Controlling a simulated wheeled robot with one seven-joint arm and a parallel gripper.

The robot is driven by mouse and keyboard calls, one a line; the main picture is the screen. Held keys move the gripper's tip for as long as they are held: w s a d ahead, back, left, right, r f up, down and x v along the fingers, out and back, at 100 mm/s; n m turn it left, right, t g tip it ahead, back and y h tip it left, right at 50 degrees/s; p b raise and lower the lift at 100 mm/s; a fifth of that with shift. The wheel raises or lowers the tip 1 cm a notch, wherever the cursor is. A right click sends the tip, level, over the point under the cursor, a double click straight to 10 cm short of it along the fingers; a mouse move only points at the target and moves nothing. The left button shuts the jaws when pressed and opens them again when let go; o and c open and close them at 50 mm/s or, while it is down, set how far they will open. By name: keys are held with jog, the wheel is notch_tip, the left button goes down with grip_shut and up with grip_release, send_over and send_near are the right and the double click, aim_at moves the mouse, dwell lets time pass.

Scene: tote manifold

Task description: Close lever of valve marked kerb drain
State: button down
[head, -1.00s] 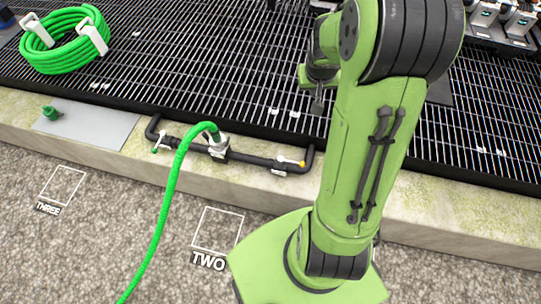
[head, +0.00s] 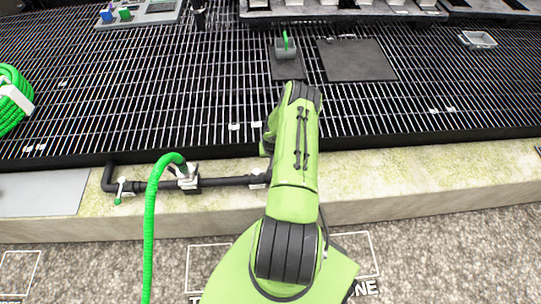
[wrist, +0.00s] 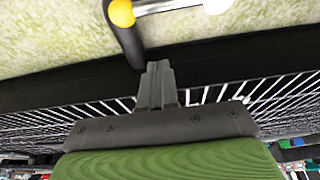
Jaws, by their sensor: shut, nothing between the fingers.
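The black pipe manifold (head: 222,182) runs along the pale kerb. Its left valve lever (head: 122,191) is white with a green part at the lower end. A green hose (head: 151,220) rises from a fitting (head: 184,176) on the pipe. The manifold's right end is hidden behind my arm in the head view. The wrist view shows a lever with a yellow cap (wrist: 121,12) and pale bar (wrist: 172,5) by the pipe's bend (wrist: 128,42). My gripper (wrist: 157,72) is shut and empty, apart from the lever in the picture. No kerb drain marking is readable.
Black grating (head: 150,100) lies behind the kerb (head: 420,185). A grey box with a green handle (head: 286,47) and a dark plate (head: 355,60) rest on it. A coiled green hose (head: 10,100) is at the left edge. Gravel lies in front.

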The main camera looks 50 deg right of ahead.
jog(key=shift+s+a+f, duration=0.3)
jog(key=shift+a+f, duration=0.05)
jog(key=shift+f, duration=0.25)
jog(key=shift+s+a+f, duration=0.35)
jog(key=shift+f, duration=0.25)
jog(key=shift+s+a+f, duration=0.3)
jog(key=shift+a+f, duration=0.05)
jog(key=shift+f, duration=0.25)
